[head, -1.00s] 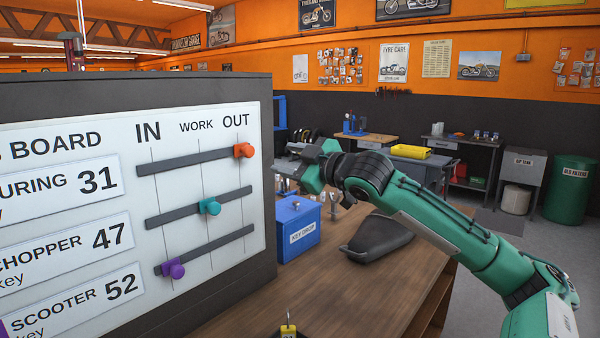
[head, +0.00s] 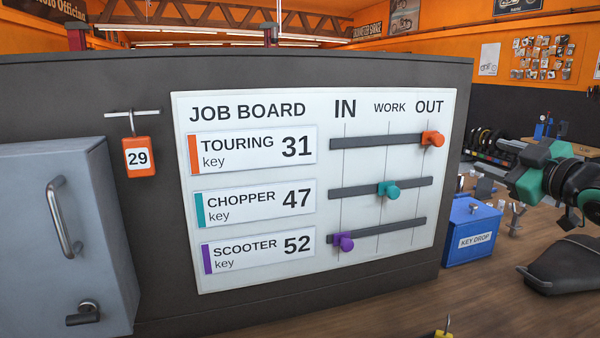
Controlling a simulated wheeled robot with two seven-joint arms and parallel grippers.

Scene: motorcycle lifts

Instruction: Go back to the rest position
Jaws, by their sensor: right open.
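My right gripper (head: 512,178) is at the right edge of the head view. It is open and empty, pointing left, above the table and to the upper right of the blue key drop box (head: 473,236). Only the front of my right arm shows. The job board (head: 330,275) fills the middle. Its orange knob (head: 433,139) sits at OUT, its teal knob (head: 389,190) at WORK and its purple knob (head: 343,243) at IN. My left gripper is out of the picture.
A grey cabinet (head: 60,240) with a handle stands at left. An orange tag (head: 138,157) marked 29 hangs from a hook beside it. A black seat (head: 568,268) lies on the wooden table (head: 490,305) below my right arm. A yellow-tagged item (head: 443,333) is at the bottom edge.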

